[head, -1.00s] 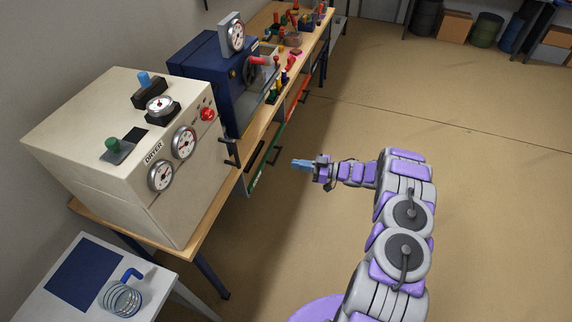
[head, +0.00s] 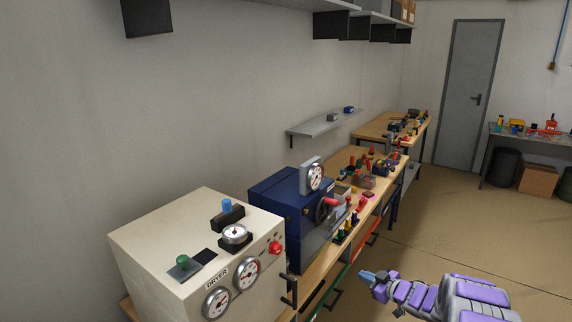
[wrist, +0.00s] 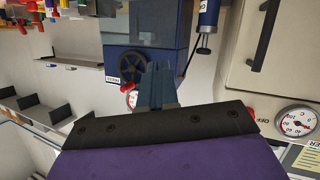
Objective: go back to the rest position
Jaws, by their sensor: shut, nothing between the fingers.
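My gripper (head: 369,277) is at the lower right of the head view, in front of the long workbench and over the open floor side. Its blue fingers are together and hold nothing. In the wrist view the shut fingers (wrist: 157,88) point up the picture, with the blue machine beyond them. My purple and grey arm reaches in from the lower right corner of the head view. No object touches the gripper in either view.
The cream dryer (head: 180,240) and the blue machine (head: 275,205) stand on the wooden workbench (head: 318,270) at left. Coloured tools crowd the bench farther back. A grey wall shelf (head: 325,124) hangs above. A grey door (head: 468,95) is at the back. The floor (head: 440,230) at right is clear.

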